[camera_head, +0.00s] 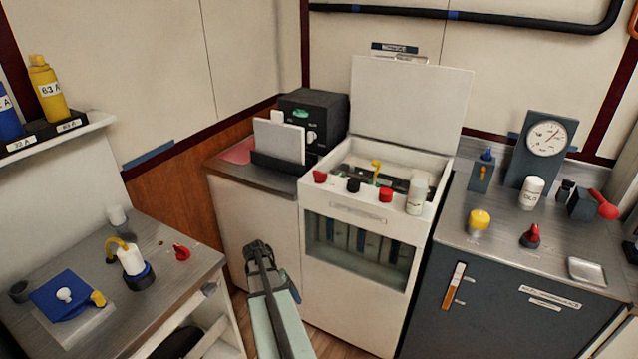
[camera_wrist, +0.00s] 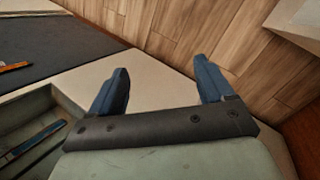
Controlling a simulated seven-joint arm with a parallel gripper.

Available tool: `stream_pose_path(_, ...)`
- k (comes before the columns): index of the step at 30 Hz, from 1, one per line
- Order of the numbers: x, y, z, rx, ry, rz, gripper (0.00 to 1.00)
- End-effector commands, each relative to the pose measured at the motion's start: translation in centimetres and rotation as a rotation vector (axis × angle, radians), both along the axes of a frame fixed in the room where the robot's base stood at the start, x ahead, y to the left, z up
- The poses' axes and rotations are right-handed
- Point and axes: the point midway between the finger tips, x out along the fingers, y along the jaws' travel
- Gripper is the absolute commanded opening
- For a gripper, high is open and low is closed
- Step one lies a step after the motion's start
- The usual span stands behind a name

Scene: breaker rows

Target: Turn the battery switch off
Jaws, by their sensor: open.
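No label that I can read names the battery switch. A red rotary knob on a dark base (camera_head: 531,237) stands on the right counter. Another red knob (camera_head: 181,252) lies or stands on the left table. Red knobs (camera_head: 320,176) and (camera_head: 385,195) sit on the front ledge of the white open-lidded unit, with a black knob (camera_head: 353,185) between them. My gripper (camera_head: 258,252) is in front of the white cabinet, left of that unit and apart from all the knobs. In the wrist view my gripper (camera_wrist: 163,85) has its two blue fingers wide apart with nothing between them.
The raised white lid (camera_head: 410,105) stands behind the unit. A gauge (camera_head: 547,140), a yellow knob (camera_head: 479,222), a red-ended lever (camera_head: 606,209) and a metal tray (camera_head: 587,271) crowd the right counter. The left table (camera_head: 140,318) holds a blue block and a white bottle.

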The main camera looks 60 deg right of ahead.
Motion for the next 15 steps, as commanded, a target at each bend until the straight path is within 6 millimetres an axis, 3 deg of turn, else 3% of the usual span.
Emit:
stream_pose_path(3, 1.4, -3.1, 3.2, -0.045, -0.048, -0.043, 0.81)
stream_pose_path(15, 4.5, -11.4, 15.1, -0.186, -0.214, -0.165, 0.81)
